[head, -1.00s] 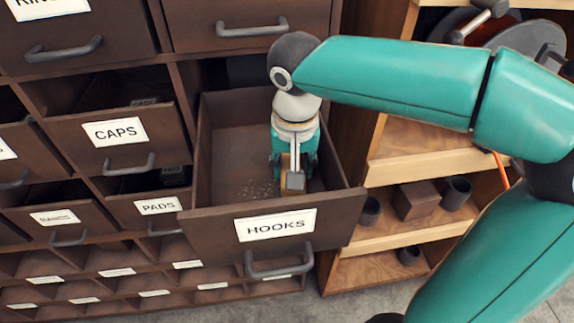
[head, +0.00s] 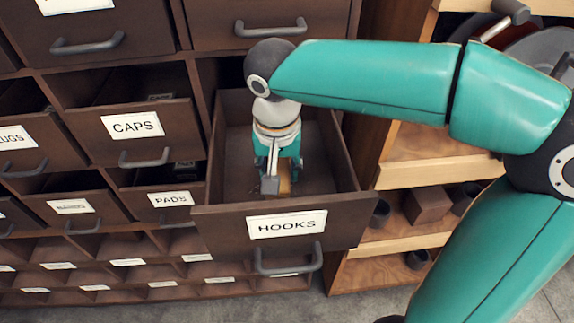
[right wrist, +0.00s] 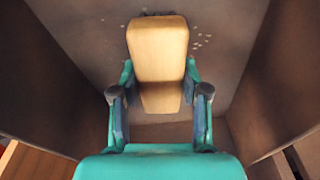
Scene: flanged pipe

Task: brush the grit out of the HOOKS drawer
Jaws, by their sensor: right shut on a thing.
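The HOOKS drawer (head: 345,230) is pulled out, its labelled front facing me. My right gripper (head: 277,165) reaches down into it. In the right wrist view the right gripper (right wrist: 158,95) is shut on a pale wooden brush (right wrist: 158,50), which also shows in the head view (head: 284,182). The brush is held over the drawer floor; whether its far end touches is hard to tell. Pale grit (right wrist: 200,40) lies right beside the brush's far end, with a few specks on its other side. In the head view the gripper and brush hide most of it. My left gripper is out of view.
The drawer walls stand close around the gripper. The CAPS drawer (head: 95,150) and PADS drawer (head: 140,205) are partly open to the left. Wooden shelves (head: 425,165) with dark cups and a brown block (head: 427,205) stand to the right.

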